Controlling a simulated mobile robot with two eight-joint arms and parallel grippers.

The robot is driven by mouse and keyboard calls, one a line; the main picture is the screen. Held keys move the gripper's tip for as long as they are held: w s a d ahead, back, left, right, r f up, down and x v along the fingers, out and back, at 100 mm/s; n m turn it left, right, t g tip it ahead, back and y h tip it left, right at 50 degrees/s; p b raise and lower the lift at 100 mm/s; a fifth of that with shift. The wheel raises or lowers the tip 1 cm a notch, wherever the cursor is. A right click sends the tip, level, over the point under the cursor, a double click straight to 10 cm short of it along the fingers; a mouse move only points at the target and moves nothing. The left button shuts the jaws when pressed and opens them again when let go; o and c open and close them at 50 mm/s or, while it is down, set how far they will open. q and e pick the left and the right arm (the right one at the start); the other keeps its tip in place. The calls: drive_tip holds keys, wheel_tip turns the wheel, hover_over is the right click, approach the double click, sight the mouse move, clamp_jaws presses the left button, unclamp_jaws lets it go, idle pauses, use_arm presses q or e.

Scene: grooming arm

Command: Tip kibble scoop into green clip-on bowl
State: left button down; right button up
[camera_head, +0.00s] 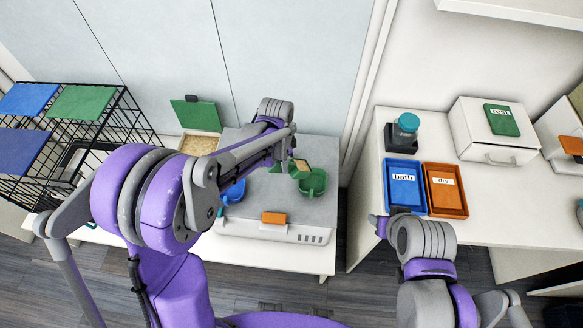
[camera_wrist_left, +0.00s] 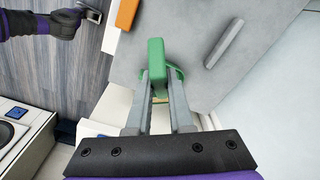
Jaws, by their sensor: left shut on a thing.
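My left gripper (camera_head: 287,163) reaches over the grey tabletop at the centre of the head view. In the left wrist view my left gripper (camera_wrist_left: 158,108) is shut on the green handle of the scoop (camera_wrist_left: 156,62). A small tan patch, perhaps kibble, shows at the scoop (camera_head: 301,166) in the head view. The green bowl (camera_head: 315,184) is just below and right of it. In the left wrist view a green rim of the bowl (camera_wrist_left: 179,73) shows partly behind the handle. I cannot tell whether scoop and bowl touch. My right gripper (camera_head: 379,226) is by the right table's front edge, its jaws unclear.
A blue bowl (camera_head: 234,192) is left of the green one, partly behind my arm. A kibble bin (camera_head: 199,145) has its green lid (camera_head: 195,115) raised. A wire cage (camera_head: 110,115) stands left. Blue and orange trays (camera_head: 446,190) lie on the right table.

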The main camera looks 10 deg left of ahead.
sight(291, 163)
use_arm(q)
drive_tip(key=shift+w+d+r+g+y, duration=0.35)
drive_tip(key=shift+d+r+g+y, duration=0.15)
drive_tip(key=shift+d+r+y, duration=0.25)
drive_tip(key=shift+a+f, duration=0.1)
drive_tip(key=shift+a, duration=0.1)
idle(0.4)
drive_tip(key=shift+w+d+r+g+y, duration=0.3)
drive_tip(key=shift+d+r+g+y, duration=0.3)
drive_tip(key=shift+y, duration=0.35)
idle(0.9)
